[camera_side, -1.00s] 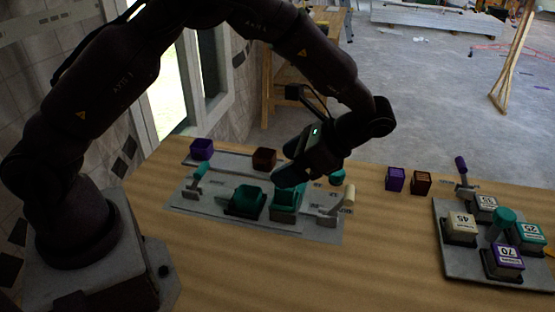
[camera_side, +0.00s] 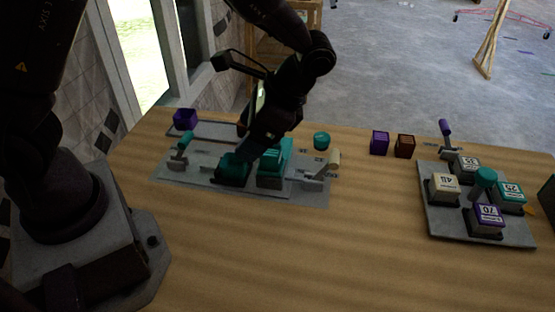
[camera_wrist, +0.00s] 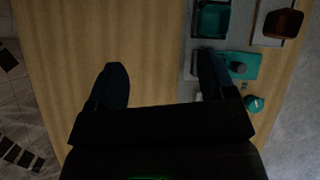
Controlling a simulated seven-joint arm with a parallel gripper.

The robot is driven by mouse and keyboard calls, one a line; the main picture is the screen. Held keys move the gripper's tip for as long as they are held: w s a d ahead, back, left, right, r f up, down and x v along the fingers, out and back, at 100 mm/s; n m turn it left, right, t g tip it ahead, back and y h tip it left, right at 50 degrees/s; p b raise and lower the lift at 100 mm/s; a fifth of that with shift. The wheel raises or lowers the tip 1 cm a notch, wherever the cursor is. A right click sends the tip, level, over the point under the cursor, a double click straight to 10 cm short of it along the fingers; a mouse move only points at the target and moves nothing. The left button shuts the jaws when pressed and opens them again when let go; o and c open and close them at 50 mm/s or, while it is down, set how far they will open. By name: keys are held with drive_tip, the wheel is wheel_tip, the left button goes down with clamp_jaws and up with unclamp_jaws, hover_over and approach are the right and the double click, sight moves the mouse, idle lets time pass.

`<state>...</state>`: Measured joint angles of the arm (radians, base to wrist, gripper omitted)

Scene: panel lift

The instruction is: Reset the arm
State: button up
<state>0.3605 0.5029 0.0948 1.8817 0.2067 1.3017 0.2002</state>
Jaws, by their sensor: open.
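My gripper (camera_side: 255,140) hangs over the grey panel (camera_side: 210,181) on the wooden table in the side view, close to two teal boxes. The left teal box (camera_side: 233,170) looks open-topped, and the right teal block (camera_side: 272,168) stands beside it. In the wrist view my gripper (camera_wrist: 162,82) has its two dark fingers spread wide with bare table between them. The right finger overlaps the panel's edge near the teal open box (camera_wrist: 212,20) and the teal block (camera_wrist: 242,66). I cannot tell whether it touches them.
A teal-handled lever (camera_side: 181,150) and a cream-handled lever (camera_side: 333,160) flank the panel. A purple box (camera_side: 184,118), teal knob (camera_side: 321,141), purple cube (camera_side: 380,142) and brown cube (camera_side: 404,146) stand behind. A second board (camera_side: 450,231) with numbered blocks is right. The front table is clear.

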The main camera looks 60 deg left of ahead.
drive_tip(key=s+a+r+n+t+h, duration=0.2)
drive_tip(key=s+r+n+t, duration=0.1)
drive_tip(key=s+r+t, duration=0.2)
drive_tip(key=s+a+r+n+t+h, duration=0.2)
drive_tip(key=s+r+t, duration=0.3)
drive_tip(key=r, duration=0.5)
drive_tip(key=shift+s+a+n+t, duration=0.4)
drive_tip(key=shift+s+n, duration=0.15)
drive_tip(key=shift+n, duration=0.25)
drive_tip(key=shift+r, duration=0.1)
idle(0.6)
